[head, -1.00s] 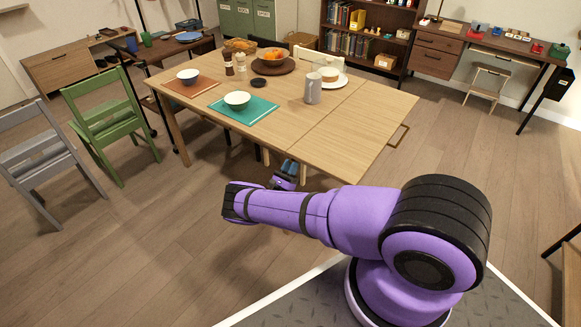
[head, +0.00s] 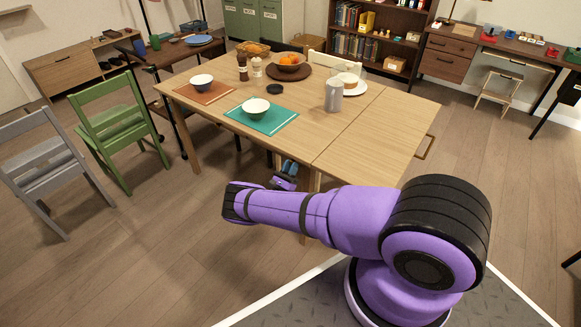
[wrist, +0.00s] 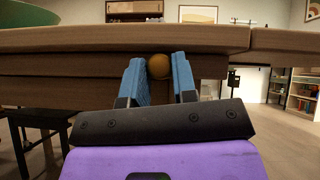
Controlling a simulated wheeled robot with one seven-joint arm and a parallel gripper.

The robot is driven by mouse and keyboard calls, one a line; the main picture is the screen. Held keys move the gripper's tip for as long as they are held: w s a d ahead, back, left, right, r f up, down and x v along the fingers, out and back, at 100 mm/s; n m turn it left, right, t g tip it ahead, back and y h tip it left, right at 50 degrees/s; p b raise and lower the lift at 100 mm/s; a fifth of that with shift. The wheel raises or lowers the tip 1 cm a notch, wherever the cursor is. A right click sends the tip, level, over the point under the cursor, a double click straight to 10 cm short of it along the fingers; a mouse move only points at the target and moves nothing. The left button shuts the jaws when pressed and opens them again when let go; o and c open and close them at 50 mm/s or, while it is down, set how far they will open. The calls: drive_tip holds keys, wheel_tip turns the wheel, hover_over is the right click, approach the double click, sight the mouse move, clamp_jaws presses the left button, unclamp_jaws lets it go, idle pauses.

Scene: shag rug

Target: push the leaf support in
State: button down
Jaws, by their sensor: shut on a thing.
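The wooden table (head: 330,140) has a seam across its top, with a leaf (head: 385,135) on the right side. My gripper (head: 287,172) is low at the table's near edge, just below the top. In the wrist view my gripper's blue fingers (wrist: 159,72) are shut on a round, brownish-yellow knob (wrist: 158,66). The knob is at the front of wooden rails (wrist: 80,65) under the tabletop edge (wrist: 120,40). I cannot tell how far the leaf support stands out; its length is hidden under the top.
Green (head: 118,125) and grey chairs (head: 40,165) stand at left. The floor left of my arm is clear.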

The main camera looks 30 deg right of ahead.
drive_tip(key=shift+w+a+r, duration=0.1)
drive_tip(key=shift+w+a, duration=0.05)
drive_tip(key=shift+w, duration=0.1)
drive_tip(key=c, duration=0.9)
unclamp_jaws()
drive_tip(key=shift+v, duration=3.8)
